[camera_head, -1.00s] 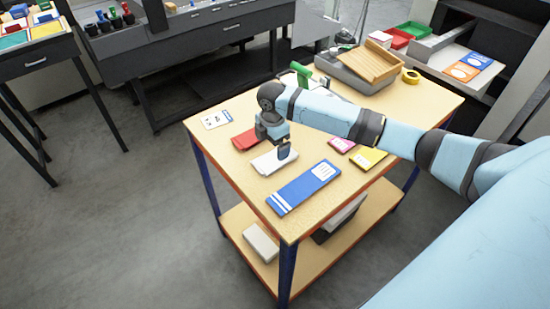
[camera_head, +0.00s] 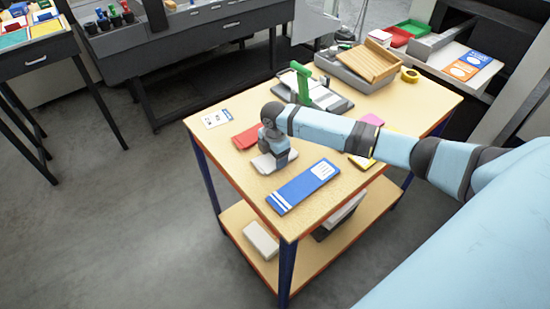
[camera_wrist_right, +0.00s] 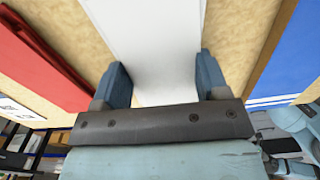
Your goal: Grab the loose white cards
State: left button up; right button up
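The white cards (camera_head: 259,163) lie as a flat stack on the wooden tabletop, partly hidden under my right gripper (camera_head: 277,162). In the right wrist view the white stack (camera_wrist_right: 152,30) runs up the middle of the picture. The two blue-grey fingers of my right gripper (camera_wrist_right: 160,78) stand apart, one on each side of the stack. They are at or very close to its long edges; I cannot tell whether they touch. My left gripper is not in view.
A red packet (camera_head: 245,138) lies behind the white stack and a blue packet (camera_head: 303,187) in front. A white-and-blue card (camera_head: 216,118) lies near the left edge. A green-handled tool (camera_head: 303,82), wooden tray (camera_head: 370,62) and yellow tape roll (camera_head: 410,75) stand farther back.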

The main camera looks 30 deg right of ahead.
jog(key=c, duration=0.3)
jog(key=shift+r, duration=0.15)
